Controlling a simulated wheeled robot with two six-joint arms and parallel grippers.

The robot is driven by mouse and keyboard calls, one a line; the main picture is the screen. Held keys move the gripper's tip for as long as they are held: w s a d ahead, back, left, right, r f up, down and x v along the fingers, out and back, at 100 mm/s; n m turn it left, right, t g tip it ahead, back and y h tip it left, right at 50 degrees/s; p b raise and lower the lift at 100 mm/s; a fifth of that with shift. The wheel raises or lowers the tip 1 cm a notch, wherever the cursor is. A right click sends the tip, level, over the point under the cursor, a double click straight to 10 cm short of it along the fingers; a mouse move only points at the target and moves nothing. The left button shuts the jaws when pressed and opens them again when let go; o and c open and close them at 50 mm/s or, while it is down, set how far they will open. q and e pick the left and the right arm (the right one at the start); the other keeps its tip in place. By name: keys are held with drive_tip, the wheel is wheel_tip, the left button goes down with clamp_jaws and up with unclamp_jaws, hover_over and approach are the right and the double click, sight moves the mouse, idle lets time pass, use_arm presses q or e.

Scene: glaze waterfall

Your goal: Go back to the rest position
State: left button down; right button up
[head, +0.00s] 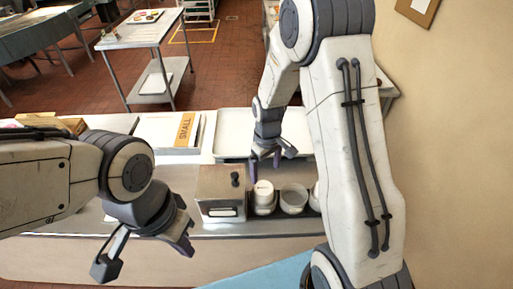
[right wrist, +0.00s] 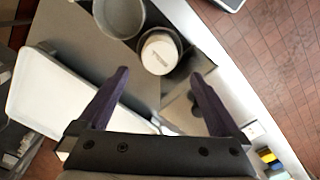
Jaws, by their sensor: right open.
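My right gripper (head: 265,165) is open and empty above the counter, near a white cup (head: 264,195). In the right wrist view its two purple fingers (right wrist: 160,74) are spread apart, with the white cup (right wrist: 159,52) beyond them. My left gripper (head: 146,258) is at the lower left, in front of the counter edge, with its fingers spread apart and nothing visible between them. My right arm hides part of the counter's right side.
A metal box with a black knob (head: 220,196) stands left of the cup. A grey-white pot (head: 292,199) stands right of it. A white tray (head: 234,128) and a box marked SMALL (head: 186,130) lie behind. A steel table (head: 140,36) stands across the tiled floor.

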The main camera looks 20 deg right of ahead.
drive_tip(key=shift+a, duration=0.1)
drive_tip(key=s+a+r+n+b, duration=0.1)
drive_tip(key=s+a+r+b, duration=0.1)
drive_tip(key=s+a+b, duration=0.9)
drive_tip(key=s, duration=0.5)
drive_tip(key=s+a+f+n+y+b, duration=0.1)
drive_tip(key=s+a+b, duration=0.2)
drive_tip(key=s, duration=0.4)
drive_tip(key=shift+s+f+n, duration=0.2)
drive_tip(key=shift+n, duration=0.1)
